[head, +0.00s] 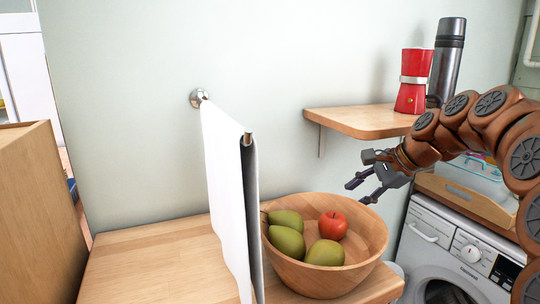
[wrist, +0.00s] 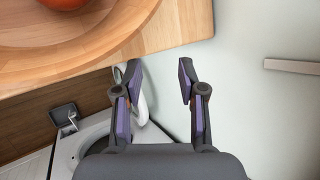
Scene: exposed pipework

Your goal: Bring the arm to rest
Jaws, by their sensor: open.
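My gripper (head: 358,191) is open and empty in the head view, above the right rim of a wooden bowl. In the wrist view its two fingers (wrist: 160,80) stand apart with nothing between them. My brown arm (head: 460,125) reaches in from the right, bent, with the gripper pointing left and slightly down.
The wooden bowl (head: 345,270) holds a red apple (head: 333,225) and green pears (head: 287,241) on a wooden counter (head: 150,262). A white towel (head: 225,190) hangs on a wall bar. A shelf (head: 360,121) above carries a red moka pot (head: 413,82) and a flask (head: 447,60). A washing machine (head: 425,250) stands right.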

